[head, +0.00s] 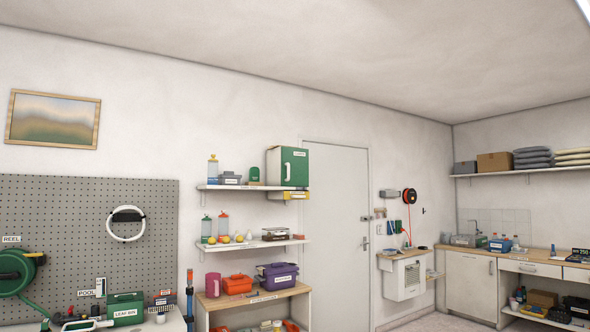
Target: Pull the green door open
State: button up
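The green door (295,168) is the front of a small white box-shaped cabinet (273,167) on the upper wall shelf. The door looks shut, flush with the cabinet front. A white vertical handle (287,172) sits at its left side, and a small white label is near its top. My gripper is not in view.
The upper shelf (240,187) also holds a bottle, a grey bin and a green jar, left of the cabinet. A yellow item (290,195) hangs below the shelf near the cabinet. Another loaded shelf (255,244) is beneath. A white room door (337,225) stands to the right.

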aim_at(294, 161)
jog(key=i+u, duration=0.1)
jog(key=i, duration=2.75)
